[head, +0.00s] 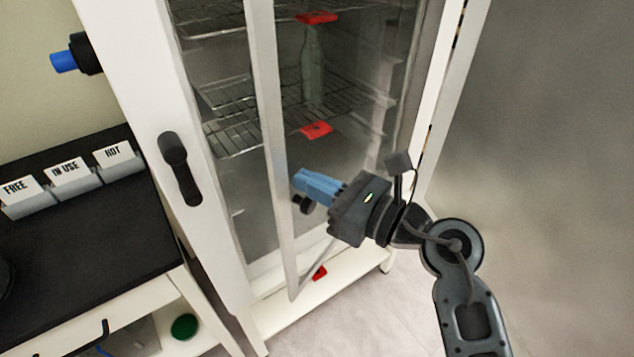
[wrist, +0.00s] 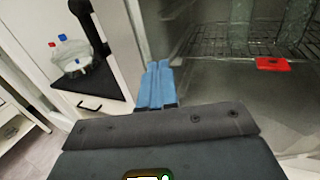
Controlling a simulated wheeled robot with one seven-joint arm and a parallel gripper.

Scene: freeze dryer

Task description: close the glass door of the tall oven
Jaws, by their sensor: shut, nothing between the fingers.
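The tall oven (head: 232,292) has a white frame and wire shelves inside. Its glass door appears to stand ajar: a narrow white upright edge (head: 268,120) crosses in front of the shelves, with a lower edge slanting back to the right. A black handle (head: 180,170) is on the white upright at the left. My gripper (head: 302,181) has blue fingers, shut and empty, just right of the narrow edge; whether they touch the door is unclear. In the wrist view the shut fingers (wrist: 159,72) point toward the oven's left upright and interior. A small black part beneath the fingers is partly hidden.
A black-topped bench (head: 90,250) with label holders (head: 70,180) stands at the left. A green bottle (head: 313,70) and red tags (head: 316,129) are on the shelves. A large grey surface (head: 540,160) fills the right.

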